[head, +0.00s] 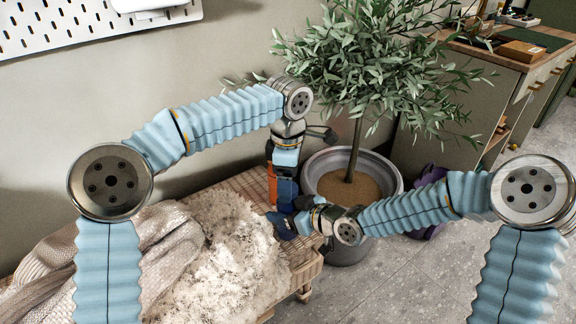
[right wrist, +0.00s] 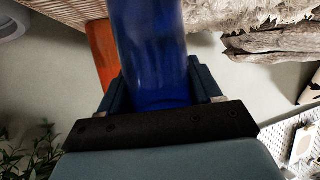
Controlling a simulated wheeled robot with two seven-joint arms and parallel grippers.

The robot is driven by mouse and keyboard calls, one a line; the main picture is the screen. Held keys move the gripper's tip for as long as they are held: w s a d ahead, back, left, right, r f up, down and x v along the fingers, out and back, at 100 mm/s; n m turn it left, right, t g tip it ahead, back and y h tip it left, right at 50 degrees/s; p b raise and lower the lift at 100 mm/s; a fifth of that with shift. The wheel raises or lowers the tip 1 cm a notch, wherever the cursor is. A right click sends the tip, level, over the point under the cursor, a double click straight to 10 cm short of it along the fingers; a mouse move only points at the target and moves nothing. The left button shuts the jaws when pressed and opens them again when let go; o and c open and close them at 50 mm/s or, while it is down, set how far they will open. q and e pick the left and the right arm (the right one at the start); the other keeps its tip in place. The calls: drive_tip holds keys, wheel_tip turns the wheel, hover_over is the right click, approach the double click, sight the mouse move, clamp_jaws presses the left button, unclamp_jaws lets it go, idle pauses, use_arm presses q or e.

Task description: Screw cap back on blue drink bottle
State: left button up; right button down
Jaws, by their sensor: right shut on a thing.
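The blue drink bottle (head: 287,191) stands at the right end of the slatted bench. My right gripper (head: 287,212) is shut on its lower part from the right. In the right wrist view the blue bottle (right wrist: 153,45) fills the space between the dark fingers. My left gripper (head: 285,168) points straight down over the top of the bottle. Its fingers are hard to make out, so I cannot tell whether it is open or shut. The cap and the bottle's mouth are hidden at the left gripper.
An orange object (head: 271,184) stands close to the left of the bottle, and it also shows in the right wrist view (right wrist: 101,48). A fluffy white throw (head: 235,250) covers the bench's middle. A potted tree (head: 392,172) stands just behind the bench's right end.

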use_arm(q)
drive_tip(key=shift+f, duration=0.7)
drive_tip(key=c, duration=1.2)
drive_tip(key=m, duration=0.3)
drive_tip(key=shift+m, duration=0.3)
drive_tip(key=m, duration=0.6)
drive_tip(key=o, duration=1.1)
drive_tip(key=shift+o, duration=0.2)
drive_tip(key=shift+r, duration=0.1)
